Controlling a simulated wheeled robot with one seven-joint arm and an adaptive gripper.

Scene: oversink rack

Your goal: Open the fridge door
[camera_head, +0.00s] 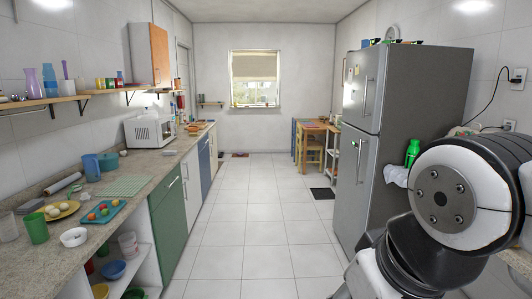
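The grey two-door fridge (411,88) stands on the right side of the room. Its upper door (357,92) has a vertical bar handle (366,97), and its lower door (349,185) has another vertical handle (359,160). Both doors look shut. A black-and-white part of my own arm fills the lower right, in front of the fridge's lower side. My gripper is outside the picture, so its state does not show.
A long counter (130,200) with dishes, a tray and a microwave (149,131) runs along the left. The tiled floor (235,225) in the middle is clear. A dark mat (322,193) and a wooden chair (312,152) lie beyond the fridge. Items sit on the fridge top.

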